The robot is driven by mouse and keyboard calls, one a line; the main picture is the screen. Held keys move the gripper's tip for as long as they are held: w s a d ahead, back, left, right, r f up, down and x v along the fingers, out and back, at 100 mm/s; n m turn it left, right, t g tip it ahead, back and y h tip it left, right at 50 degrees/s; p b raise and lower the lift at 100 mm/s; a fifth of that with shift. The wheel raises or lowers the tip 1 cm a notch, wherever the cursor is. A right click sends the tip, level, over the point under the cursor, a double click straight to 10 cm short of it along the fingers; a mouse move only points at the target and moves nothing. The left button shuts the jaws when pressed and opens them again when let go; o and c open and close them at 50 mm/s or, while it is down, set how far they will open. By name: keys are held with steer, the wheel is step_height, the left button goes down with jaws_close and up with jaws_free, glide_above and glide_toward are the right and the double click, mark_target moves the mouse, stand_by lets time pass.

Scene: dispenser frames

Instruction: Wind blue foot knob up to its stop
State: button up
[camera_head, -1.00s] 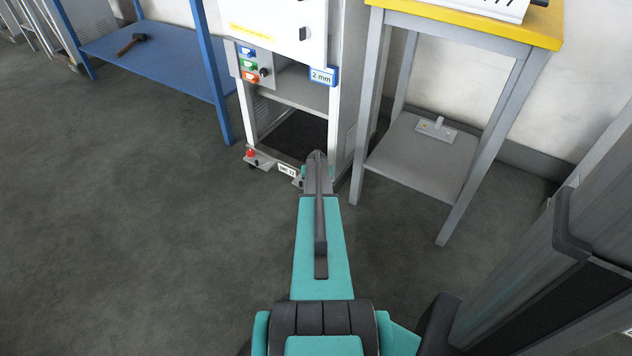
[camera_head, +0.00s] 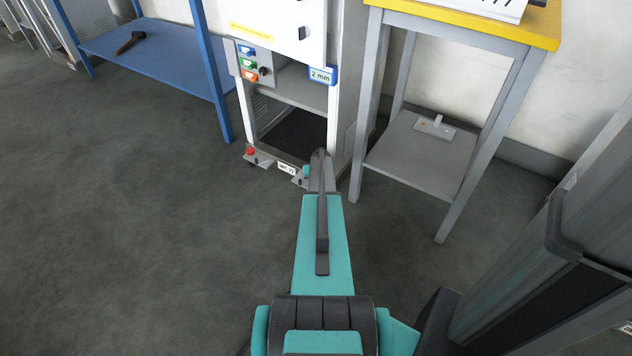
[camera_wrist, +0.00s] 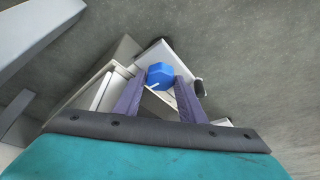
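The blue foot knob (camera_wrist: 160,75) is a faceted cap with a white mark, set on a pale foot bracket in the wrist view. The two fingers of my gripper (camera_wrist: 161,82) stand parted on either side of it, their tips very close to its sides. I cannot tell whether they touch it. In the head view my gripper (camera_head: 320,156) is at the front right foot of the dispenser frame (camera_head: 243,110), and a small part of the blue knob (camera_head: 306,171) shows to its left.
A red knob (camera_head: 250,151) sits on the frame's front left foot. A yellow-topped table (camera_head: 490,26) stands close on the right, with a plate (camera_head: 435,127) on its lower shelf. A blue rack (camera_head: 160,60) holding a hammer (camera_head: 131,42) stands left. The front floor is clear.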

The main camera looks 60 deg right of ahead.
steer(key=o, duration=0.3)
steer(key=shift+d, duration=0.15)
steer(key=shift+o, duration=0.4)
steer(key=shift+r, duration=0.1)
steer(key=shift+s+a+r+p, duration=0.1)
steer(key=shift+a+r+p, duration=0.25)
steer(key=shift+r, duration=0.15)
steer(key=p+v, duration=0.2)
steer(key=v, duration=0.4)
steer(key=shift+r, duration=0.4)
steer(key=shift+a, duration=0.1)
